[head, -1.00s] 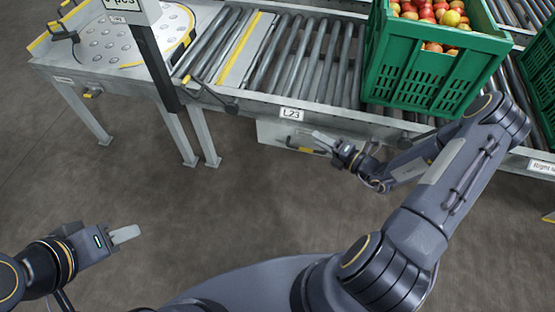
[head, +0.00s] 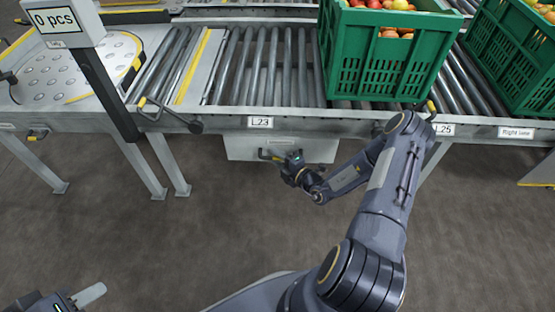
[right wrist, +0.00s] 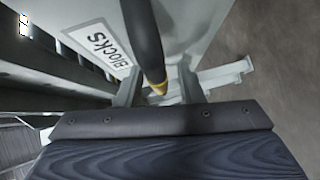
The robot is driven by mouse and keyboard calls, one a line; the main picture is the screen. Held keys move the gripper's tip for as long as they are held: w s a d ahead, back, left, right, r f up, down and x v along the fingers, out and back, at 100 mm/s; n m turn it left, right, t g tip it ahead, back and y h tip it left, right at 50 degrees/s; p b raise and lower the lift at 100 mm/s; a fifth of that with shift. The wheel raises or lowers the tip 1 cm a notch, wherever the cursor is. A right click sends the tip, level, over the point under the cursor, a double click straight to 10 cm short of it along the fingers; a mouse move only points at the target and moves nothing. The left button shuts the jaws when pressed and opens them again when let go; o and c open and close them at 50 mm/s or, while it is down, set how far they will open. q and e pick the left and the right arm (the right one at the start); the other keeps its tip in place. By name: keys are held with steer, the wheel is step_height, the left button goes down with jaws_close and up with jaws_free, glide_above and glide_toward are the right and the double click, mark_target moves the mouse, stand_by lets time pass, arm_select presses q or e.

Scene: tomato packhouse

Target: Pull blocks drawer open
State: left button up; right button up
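The blocks drawer (head: 240,148) is a pale grey box front under the roller conveyor, below the L23 label. In the right wrist view its front carries a white "BLOCKS" label (right wrist: 97,46). Its handle, a dark bar with a yellow end (right wrist: 145,40), runs between the fingers of my right gripper (right wrist: 160,88). The fingers stand apart on either side of the bar, with a gap visible. In the head view my right gripper (head: 280,158) is at the drawer front and partly covers the handle. My left gripper (head: 90,294) is low at the left, away from the drawer; its finger gap is unclear.
The roller conveyor (head: 225,107) runs above the drawer, with a green crate (head: 385,75) of tomatoes on it and another green crate (head: 515,60) to the right. A display post (head: 108,95) and table legs (head: 150,172) stand left. The floor in front is clear.

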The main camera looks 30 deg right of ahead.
jaws_close()
stand_by(0.4)
